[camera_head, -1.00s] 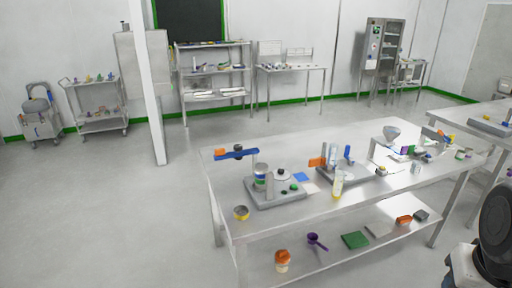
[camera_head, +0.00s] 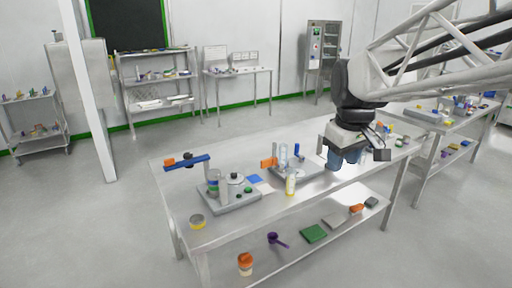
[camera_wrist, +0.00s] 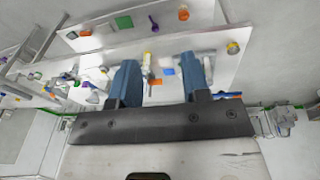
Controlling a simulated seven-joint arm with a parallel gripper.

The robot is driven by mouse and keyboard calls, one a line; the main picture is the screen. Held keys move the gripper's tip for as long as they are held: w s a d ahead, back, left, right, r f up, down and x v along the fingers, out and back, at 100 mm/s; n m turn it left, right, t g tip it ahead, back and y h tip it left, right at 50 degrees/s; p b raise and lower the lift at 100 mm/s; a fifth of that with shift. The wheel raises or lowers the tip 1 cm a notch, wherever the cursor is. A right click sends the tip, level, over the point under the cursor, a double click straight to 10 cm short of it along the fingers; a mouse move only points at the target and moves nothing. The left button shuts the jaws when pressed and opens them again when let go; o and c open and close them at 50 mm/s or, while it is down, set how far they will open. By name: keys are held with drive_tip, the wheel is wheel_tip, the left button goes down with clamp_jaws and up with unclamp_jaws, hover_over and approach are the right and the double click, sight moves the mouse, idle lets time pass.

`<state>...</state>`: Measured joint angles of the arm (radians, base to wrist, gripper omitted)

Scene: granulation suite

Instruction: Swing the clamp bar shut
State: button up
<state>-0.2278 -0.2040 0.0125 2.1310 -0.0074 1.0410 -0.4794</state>
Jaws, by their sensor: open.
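My gripper (camera_head: 345,160) is open and empty above the table's right part, well right of the bar. Its blue fingers (camera_wrist: 157,65) are apart.
A second fixture (camera_head: 297,170) with an orange block and clear cylinder stands between my gripper and the bar. A yellow-based bottle (camera_head: 291,182) stands before it. The table's front left (camera_head: 240,225) is mostly clear.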

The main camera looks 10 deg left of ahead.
drive_tip(key=w+a+n, duration=0.5)
drive_tip(key=w+a, duration=0.8)
drive_tip(key=a, duration=0.1)
drive_tip(key=n+g, duration=0.2)
drive_tip(key=n, duration=1.2)
hover_over(169, 159)
drive_tip(key=f, duration=1.5)
drive_tip(key=shift+d, duration=0.2)
drive_tip(key=shift+a+f, duration=0.15)
drive_tip(key=shift+a, duration=0.1)
drive_tip(key=shift+f, duration=0.1)
drive_tip(key=shift+f, duration=3.85)
drive_tip(key=shift+c, duration=0.4)
